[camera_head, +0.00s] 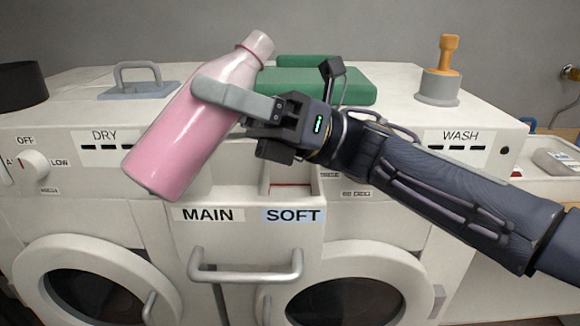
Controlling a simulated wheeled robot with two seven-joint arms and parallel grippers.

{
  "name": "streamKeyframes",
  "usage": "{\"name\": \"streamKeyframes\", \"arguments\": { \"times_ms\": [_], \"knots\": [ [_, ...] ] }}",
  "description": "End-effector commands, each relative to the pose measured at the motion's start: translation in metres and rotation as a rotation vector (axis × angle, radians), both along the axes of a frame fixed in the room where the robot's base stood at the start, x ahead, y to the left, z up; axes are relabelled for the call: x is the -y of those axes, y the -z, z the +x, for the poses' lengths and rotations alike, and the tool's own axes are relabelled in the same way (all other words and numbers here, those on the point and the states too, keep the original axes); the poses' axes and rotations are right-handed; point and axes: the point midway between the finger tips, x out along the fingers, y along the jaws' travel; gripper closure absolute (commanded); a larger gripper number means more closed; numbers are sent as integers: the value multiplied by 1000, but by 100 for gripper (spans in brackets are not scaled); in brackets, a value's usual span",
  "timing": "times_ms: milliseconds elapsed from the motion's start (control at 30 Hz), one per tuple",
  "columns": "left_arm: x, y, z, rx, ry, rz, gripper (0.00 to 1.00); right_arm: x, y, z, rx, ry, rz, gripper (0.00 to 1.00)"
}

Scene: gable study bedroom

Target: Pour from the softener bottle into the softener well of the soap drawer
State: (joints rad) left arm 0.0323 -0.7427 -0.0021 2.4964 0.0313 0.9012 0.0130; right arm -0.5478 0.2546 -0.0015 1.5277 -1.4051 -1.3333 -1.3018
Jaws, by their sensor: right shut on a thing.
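The pink softener bottle (185,145) is in my right gripper (232,102), which is shut around its upper body. The bottle tilts, with its neck up to the right and its base down to the left. I cannot tell whether its mouth is open. The soap drawer (248,240) stands pulled out below, with MAIN on the left of its front and SOFT on the right. The softener well (290,180) shows partly behind the SOFT label, with a red line inside. The bottle and gripper hide much of the main well. My left gripper is out of view.
The drawer handle (246,272) sticks out in front, between two round doors.

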Motion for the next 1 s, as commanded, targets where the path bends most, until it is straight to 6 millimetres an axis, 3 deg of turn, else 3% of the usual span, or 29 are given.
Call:
{"name": "streamKeyframes", "arguments": {
  "times_ms": [1000],
  "knots": [
    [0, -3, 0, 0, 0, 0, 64, -1, -7, -2, -42, 0, 46, 76]
  ]
}}
